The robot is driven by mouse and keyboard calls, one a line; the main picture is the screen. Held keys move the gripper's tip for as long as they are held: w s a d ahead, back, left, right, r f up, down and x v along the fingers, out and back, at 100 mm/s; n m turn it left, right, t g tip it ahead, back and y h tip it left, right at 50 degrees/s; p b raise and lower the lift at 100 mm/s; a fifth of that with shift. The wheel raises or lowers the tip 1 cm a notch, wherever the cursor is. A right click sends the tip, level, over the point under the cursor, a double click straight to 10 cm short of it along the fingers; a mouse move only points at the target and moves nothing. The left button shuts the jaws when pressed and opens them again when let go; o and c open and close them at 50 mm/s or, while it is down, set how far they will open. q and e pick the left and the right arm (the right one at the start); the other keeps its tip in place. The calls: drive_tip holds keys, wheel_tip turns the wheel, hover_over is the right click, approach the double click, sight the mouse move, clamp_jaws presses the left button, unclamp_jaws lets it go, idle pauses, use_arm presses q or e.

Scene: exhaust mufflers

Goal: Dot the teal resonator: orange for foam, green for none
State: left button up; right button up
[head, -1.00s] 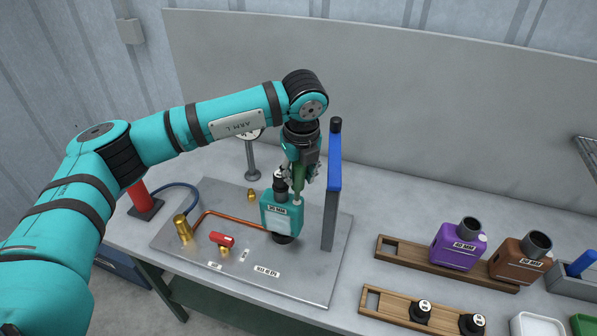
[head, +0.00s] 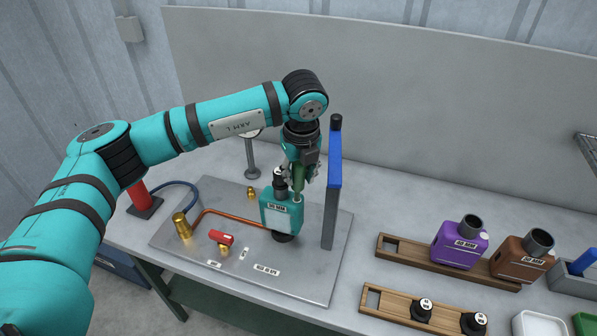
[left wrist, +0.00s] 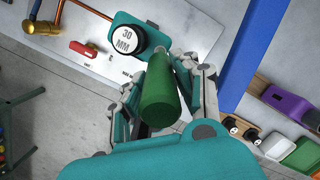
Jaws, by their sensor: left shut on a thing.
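The teal resonator (head: 281,212) stands upright on the metal plate (head: 200,255), with a pale label on its front and a black plug marked 30 MM (left wrist: 124,38) on top. My left gripper (head: 299,176) is above its right side, shut on a green dauber bottle (left wrist: 160,95). The bottle's narrow pale tip points down at the resonator's upper right shoulder. I cannot tell whether the tip touches. No orange or green dot shows on the visible teal surface; the spot under the tip is hidden. My right gripper is not in view.
A grey post with a blue face (head: 334,185) stands just right of the gripper. A red-handled valve (head: 221,237) and copper pipe (head: 225,216) are left of the resonator. Purple (head: 459,243) and brown (head: 522,256) resonators sit on a wooden rack (head: 405,251) at right.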

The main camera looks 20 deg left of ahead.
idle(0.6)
use_arm(q)
drive_tip(key=shift+f+b, duration=0.1)
drive_tip(key=shift+b, duration=0.3)
idle(0.5)
idle(0.5)
drive_tip(key=shift+r+p, duration=0.35)
drive_tip(key=shift+r, duration=0.55)
drive_tip(key=shift+r+p, duration=0.85)
drive_tip(key=shift+r, duration=1.85)
drive_tip(key=shift+f, duration=0.1)
